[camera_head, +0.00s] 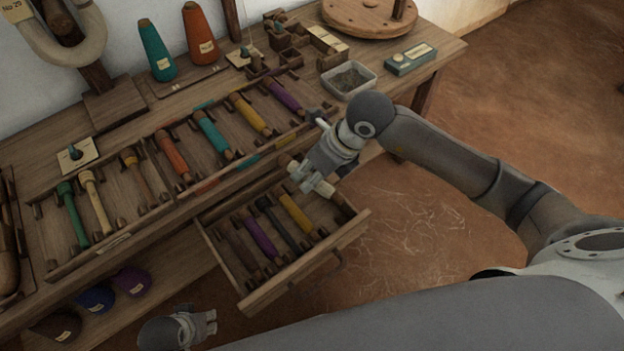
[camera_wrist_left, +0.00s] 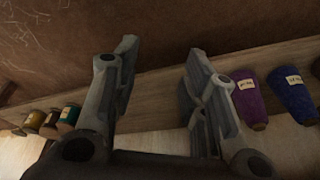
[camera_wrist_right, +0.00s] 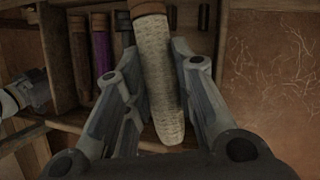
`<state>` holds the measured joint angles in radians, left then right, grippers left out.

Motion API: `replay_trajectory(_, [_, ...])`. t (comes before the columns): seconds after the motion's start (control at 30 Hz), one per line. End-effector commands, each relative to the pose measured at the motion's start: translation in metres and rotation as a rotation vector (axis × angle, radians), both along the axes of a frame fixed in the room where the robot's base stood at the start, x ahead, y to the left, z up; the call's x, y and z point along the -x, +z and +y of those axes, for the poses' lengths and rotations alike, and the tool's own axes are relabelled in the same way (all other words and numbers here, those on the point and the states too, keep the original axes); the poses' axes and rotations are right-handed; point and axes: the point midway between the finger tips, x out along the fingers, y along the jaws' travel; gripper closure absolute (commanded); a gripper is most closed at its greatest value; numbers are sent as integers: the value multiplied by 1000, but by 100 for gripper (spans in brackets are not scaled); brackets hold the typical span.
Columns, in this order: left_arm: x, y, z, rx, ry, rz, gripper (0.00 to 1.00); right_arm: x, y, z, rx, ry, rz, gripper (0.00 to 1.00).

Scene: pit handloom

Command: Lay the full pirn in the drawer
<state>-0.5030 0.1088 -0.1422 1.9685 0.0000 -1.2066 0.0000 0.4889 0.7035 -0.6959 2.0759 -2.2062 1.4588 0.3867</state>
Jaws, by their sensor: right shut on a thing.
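The full pirn (camera_wrist_right: 157,85), pale cream thread with a brown end, is between the fingers of my right gripper (camera_wrist_right: 150,90), which is shut on it. In the head view, my right gripper (camera_head: 312,184) is above the back right part of the open drawer (camera_head: 312,267); much of the pirn is hidden there. The drawer holds a brown pirn, a purple pirn (camera_head: 261,240), a dark pirn (camera_head: 278,225) and a yellow pirn (camera_head: 297,214) in a row. Its right end, under my gripper, is partly hidden. My left gripper (camera_head: 207,325) is open and empty, low at the drawer's left.
The bench top above the drawer carries a rack with several coloured pirns, such as an orange one (camera_head: 173,155) and a teal one (camera_head: 213,135). A grey tray (camera_head: 348,80) stands at the back right. Cones (camera_head: 131,281) lie on a low shelf.

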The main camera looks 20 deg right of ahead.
Motion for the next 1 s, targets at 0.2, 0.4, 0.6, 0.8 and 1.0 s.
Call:
replay_trajectory(0.2, [-1, 14, 0, 0, 2, -10, 60, -5, -12, -5, 0, -170, 1, 100])
replay_trajectory(0.4, [-2, 21, 1, 0, 2, -14, 60, -6, -15, -6, 0, -209, 2, 100])
replay_trajectory(0.6, [-2, 35, 1, 1, 3, -24, 60, -6, -21, -6, 0, -208, 3, 100])
replay_trajectory(0.8, [0, 55, 1, 2, 5, -34, 60, -6, -29, -6, 0, -207, 3, 100])
replay_trajectory(1.0, [3, 75, 2, 2, 7, -45, 60, -6, -36, -6, 0, -206, 2, 100])
